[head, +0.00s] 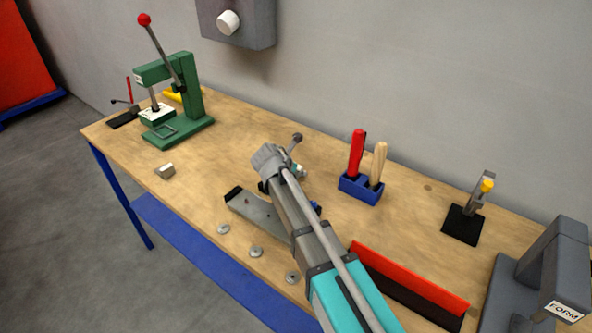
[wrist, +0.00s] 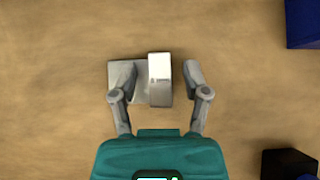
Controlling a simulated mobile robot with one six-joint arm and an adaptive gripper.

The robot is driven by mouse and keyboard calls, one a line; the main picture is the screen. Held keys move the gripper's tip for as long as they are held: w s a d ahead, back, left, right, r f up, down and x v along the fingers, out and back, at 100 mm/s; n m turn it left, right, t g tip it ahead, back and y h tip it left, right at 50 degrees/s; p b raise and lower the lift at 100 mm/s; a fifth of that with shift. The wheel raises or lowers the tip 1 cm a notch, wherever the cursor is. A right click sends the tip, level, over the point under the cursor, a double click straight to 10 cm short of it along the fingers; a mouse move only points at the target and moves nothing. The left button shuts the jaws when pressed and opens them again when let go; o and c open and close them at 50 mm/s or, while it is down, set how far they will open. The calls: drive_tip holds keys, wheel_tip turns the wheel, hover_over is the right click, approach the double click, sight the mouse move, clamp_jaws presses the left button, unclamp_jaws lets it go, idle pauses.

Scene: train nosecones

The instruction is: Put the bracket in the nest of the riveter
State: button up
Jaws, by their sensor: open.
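The bracket (wrist: 160,68), a light grey piece with a flat plate and a brighter raised flange, lies on the wooden bench in the wrist view. My open gripper (wrist: 157,78) has its fingers apart over it: the left finger overlaps the plate, the right one is just right of the flange. I cannot tell whether they touch it. In the head view my arm hides the bracket and most of the gripper. The green lever press (head: 190,100), which looks like the riveter, stands at the far left of the bench. A small square frame (head: 165,131), apparently its nest, is on its base.
A grey rail with black ends (head: 255,213) and several round discs (head: 255,252) lie near the front edge. A blue tool holder (head: 360,190), red bin (head: 410,275) and grey FORM machine (head: 560,265) are right.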

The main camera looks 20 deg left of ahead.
drive_tip(key=shift+r, duration=0.15)
drive_tip(key=shift+p+v, duration=0.75)
drive_tip(key=shift+v, duration=0.05)
drive_tip(key=p+v, duration=0.7)
drive_tip(key=v, duration=0.3)
drive_tip(key=shift+r, duration=0.15)
drive_tip(key=shift+s, duration=0.25)
